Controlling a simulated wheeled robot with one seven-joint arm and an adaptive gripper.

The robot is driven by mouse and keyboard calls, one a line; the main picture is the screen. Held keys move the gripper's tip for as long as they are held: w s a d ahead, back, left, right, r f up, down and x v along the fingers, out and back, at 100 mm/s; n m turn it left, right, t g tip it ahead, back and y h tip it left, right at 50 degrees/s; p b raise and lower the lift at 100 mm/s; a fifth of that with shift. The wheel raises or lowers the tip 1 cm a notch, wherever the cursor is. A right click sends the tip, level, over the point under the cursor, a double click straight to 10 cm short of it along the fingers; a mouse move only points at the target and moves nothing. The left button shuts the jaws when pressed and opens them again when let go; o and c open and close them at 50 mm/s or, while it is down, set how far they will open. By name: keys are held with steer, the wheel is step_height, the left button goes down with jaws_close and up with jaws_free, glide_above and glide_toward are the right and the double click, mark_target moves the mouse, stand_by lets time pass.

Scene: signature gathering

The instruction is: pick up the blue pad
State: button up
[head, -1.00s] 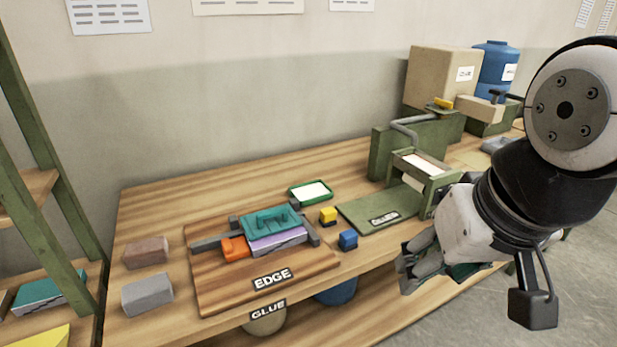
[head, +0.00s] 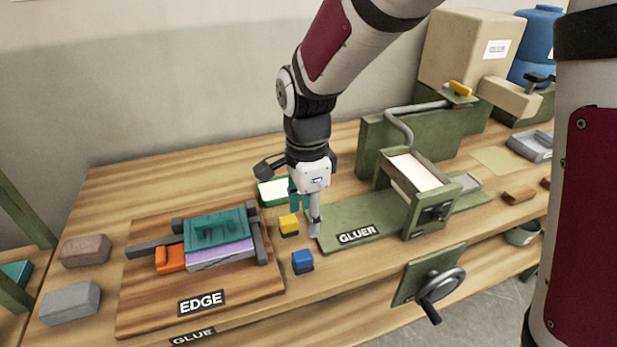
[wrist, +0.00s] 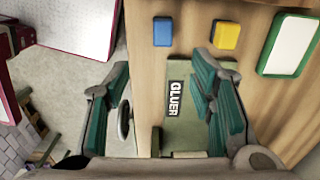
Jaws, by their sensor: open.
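The blue pad (head: 303,262) is a small blue block on the table, just right of the EDGE board and in front of the yellow block (head: 289,225). In the wrist view the blue pad (wrist: 163,32) is at the top, beyond my fingertips, with the yellow block (wrist: 226,36) to its right. My gripper (head: 304,214) points down behind the blue pad, near the yellow block and the GLUER board's left end. Its teal-lined fingers (wrist: 160,88) are apart with nothing between them. The pad is apart from the fingers and fully visible.
The EDGE board (head: 140,310) holds a teal and purple stack. The green GLUER board (head: 335,240) with its press stands right of my gripper. A green-rimmed white tray (wrist: 291,45) lies near the yellow block. A hand wheel (head: 440,285) juts from the table front.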

glide_above(303, 255)
steer(key=f, duration=0.8)
steer(key=shift+w+d+f, duration=0.15)
steer(key=shift+d+f, duration=0.1)
steer(key=shift+d, duration=0.15)
steer(key=shift+a+f, duration=0.25)
steer(key=shift+f, duration=1.2)
steer(key=shift+a+f, duration=0.2)
steer(key=shift+f, duration=1.25)
steer(key=c, duration=1.1)
